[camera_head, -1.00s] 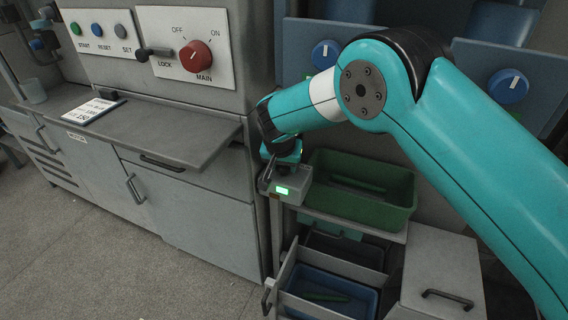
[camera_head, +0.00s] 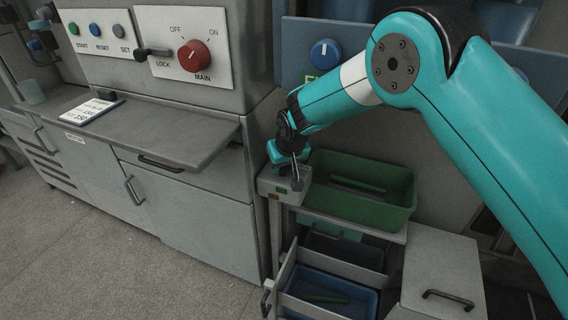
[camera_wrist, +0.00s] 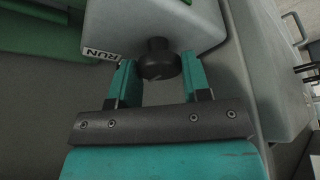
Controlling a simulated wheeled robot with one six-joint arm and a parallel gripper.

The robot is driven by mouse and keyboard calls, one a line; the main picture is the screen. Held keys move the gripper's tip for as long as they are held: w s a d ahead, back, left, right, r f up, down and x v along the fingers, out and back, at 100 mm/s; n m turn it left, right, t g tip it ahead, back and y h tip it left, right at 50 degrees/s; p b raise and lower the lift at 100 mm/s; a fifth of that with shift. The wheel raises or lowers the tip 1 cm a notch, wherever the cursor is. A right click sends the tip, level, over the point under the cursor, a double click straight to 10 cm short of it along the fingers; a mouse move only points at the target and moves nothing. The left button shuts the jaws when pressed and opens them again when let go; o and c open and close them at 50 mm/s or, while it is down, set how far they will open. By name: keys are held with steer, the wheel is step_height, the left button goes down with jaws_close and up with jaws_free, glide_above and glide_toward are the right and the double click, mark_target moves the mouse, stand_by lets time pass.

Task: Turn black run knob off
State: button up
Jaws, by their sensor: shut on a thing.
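The black run knob (camera_wrist: 160,66) sticks out from a grey control box in the wrist view, beside a RUN label (camera_wrist: 102,54). My gripper (camera_wrist: 157,72) has its two teal fingers on either side of the knob and is shut on it. In the head view my gripper (camera_head: 293,172) reaches down onto the grey control box (camera_head: 268,184) and hides most of the knob. A small red lamp and a dim green one show on the box's front. The knob's exact angle cannot be read.
A green bin (camera_head: 390,212) stands right beside the control box, with a blue bin (camera_head: 330,292) in an open drawer below. On the left is a grey cabinet with a red MAIN knob (camera_head: 194,56) and a black LOCK lever (camera_head: 150,53). The floor at front left is clear.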

stand_by(0.4)
steer(key=o, duration=0.9)
steer(key=shift+s+r, duration=0.1)
steer(key=shift+r, duration=0.15)
steer(key=s+d, duration=0.1)
steer(key=s, duration=0.2)
steer(key=s+d+b, duration=0.1)
steer(key=s+d, duration=0.1)
steer(key=s, duration=0.2)
steer(key=s+d, duration=0.2)
steer(key=s, duration=0.2)
steer(key=shift+d+r, duration=0.15)
steer(key=shift+r, duration=0.2)
